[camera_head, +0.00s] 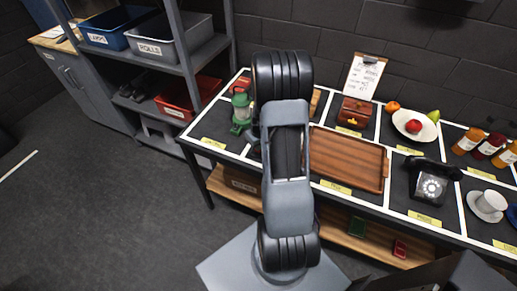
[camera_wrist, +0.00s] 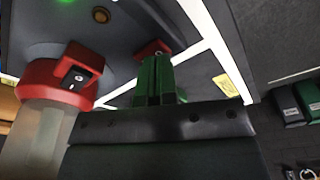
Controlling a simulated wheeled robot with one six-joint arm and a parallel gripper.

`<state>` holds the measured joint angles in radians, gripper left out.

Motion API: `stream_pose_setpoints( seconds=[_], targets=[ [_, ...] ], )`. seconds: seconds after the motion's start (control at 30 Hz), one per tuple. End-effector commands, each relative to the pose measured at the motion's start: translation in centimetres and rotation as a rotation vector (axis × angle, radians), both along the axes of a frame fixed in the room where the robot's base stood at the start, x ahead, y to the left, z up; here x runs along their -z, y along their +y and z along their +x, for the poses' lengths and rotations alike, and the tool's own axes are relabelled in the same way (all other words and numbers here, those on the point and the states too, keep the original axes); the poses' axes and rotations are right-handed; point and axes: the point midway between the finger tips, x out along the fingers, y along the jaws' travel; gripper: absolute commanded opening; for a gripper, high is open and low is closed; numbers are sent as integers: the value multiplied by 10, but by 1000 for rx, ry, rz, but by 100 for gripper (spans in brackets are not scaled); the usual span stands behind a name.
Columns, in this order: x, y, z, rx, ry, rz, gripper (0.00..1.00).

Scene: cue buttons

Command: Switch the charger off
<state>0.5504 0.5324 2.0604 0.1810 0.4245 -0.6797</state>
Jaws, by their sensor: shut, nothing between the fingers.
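My gripper (camera_wrist: 158,62) is shut and empty in the wrist view, its two green fingers side by side. Its tips are in front of or beside a small red part (camera_wrist: 150,48) at the edge of a dark grey housing (camera_wrist: 125,22); I cannot tell if they touch. The housing, which may be the charger, has a lit green light (camera_wrist: 65,2) and a round amber-brown button (camera_wrist: 100,14). In the head view my arm hides the gripper, and I cannot make out the charger.
A green lantern (camera_head: 241,110) stands left of my arm on the sectioned table. To the right are a wooden tray (camera_head: 345,160), a black telephone (camera_head: 432,185), a white plate (camera_head: 425,128) and several bottles (camera_head: 488,146). Grey shelving (camera_head: 183,45) stands at the left.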

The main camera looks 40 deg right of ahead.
Motion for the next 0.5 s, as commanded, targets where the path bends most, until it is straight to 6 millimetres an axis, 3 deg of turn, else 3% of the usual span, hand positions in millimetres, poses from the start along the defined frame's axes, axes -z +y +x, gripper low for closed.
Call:
stream_pose_setpoints(
  seconds=[0.5],
  targets=[
    [9,0,0,0,0,0,0]
  ],
)
